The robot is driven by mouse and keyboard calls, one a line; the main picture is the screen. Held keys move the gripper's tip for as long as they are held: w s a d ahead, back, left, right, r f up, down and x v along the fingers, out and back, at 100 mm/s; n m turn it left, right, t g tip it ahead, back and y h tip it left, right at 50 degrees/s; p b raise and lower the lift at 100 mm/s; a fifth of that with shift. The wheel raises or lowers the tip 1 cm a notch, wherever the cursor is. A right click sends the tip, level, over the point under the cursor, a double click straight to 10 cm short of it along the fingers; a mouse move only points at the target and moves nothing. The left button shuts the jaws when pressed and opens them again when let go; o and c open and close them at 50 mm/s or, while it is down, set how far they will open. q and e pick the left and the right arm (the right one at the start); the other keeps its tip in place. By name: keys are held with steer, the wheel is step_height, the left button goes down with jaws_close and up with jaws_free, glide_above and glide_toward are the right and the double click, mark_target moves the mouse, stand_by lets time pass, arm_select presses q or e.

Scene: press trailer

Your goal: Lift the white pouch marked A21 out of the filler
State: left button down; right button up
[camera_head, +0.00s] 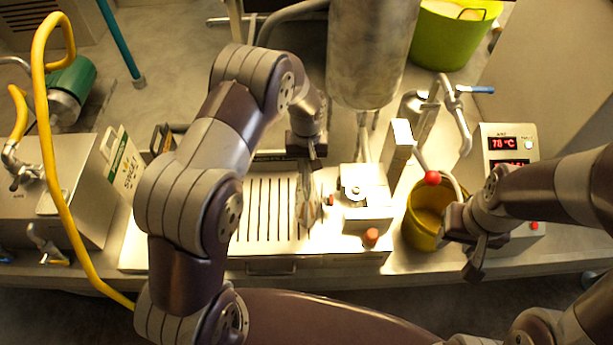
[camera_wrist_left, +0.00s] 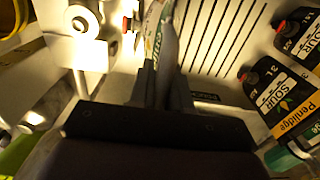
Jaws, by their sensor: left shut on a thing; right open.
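A pale pouch (camera_head: 307,207) with a printed front hangs over the slotted grate, just left of the filler (camera_head: 367,212). Its marking is not readable. My left gripper (camera_head: 315,162) is shut on the pouch from above. In the left wrist view the pouch (camera_wrist_left: 157,38) is seen nearly edge-on between the fingers of my left gripper (camera_wrist_left: 160,78). A small red part lies between pouch and filler; I cannot tell whether they touch. The filler (camera_wrist_left: 82,45) shows at the upper left there. My right gripper (camera_head: 477,250) is open and empty, beside the yellow bucket.
The slotted grate (camera_head: 262,215) lies under my left arm. A yellow bucket (camera_head: 420,228) stands right of the filler, near a temperature box (camera_head: 507,150). A steel cylinder (camera_head: 370,50) hangs above. A yellow hose (camera_head: 50,170) runs at left.

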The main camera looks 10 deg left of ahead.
arm_select(q)
steer(key=shift+w+r+b, duration=0.15)
steer(key=shift+r+b, duration=0.2)
steer(key=shift+r, duration=0.4)
step_height(320, 180, up, 9)
steer(key=b, duration=0.3)
steer(key=shift+f, duration=0.15)
step_height(320, 180, up, 8)
steer(key=p, duration=0.5)
steer(key=shift+p, duration=0.35)
steer(key=shift+f, duration=0.1)
